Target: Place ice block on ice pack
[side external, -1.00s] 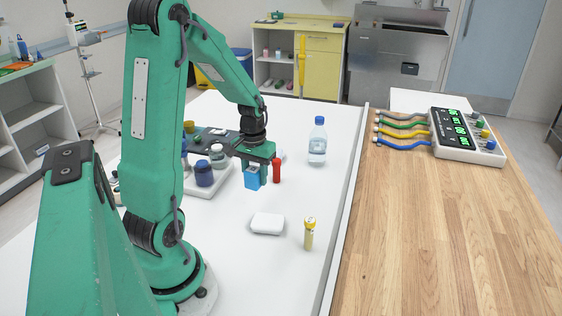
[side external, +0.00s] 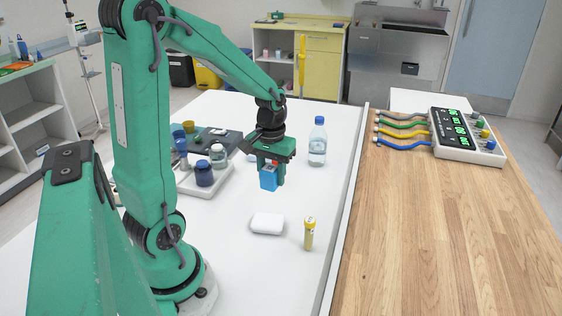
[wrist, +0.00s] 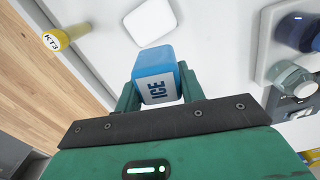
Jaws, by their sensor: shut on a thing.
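A yellow-capped tube (side external: 309,234) stands right of the pad. A water bottle (side external: 317,142) stands behind to the right. A tray (side external: 215,187) with a dark blue jar (side external: 204,173) and other containers lies to the left. The table in front of the pad is clear.

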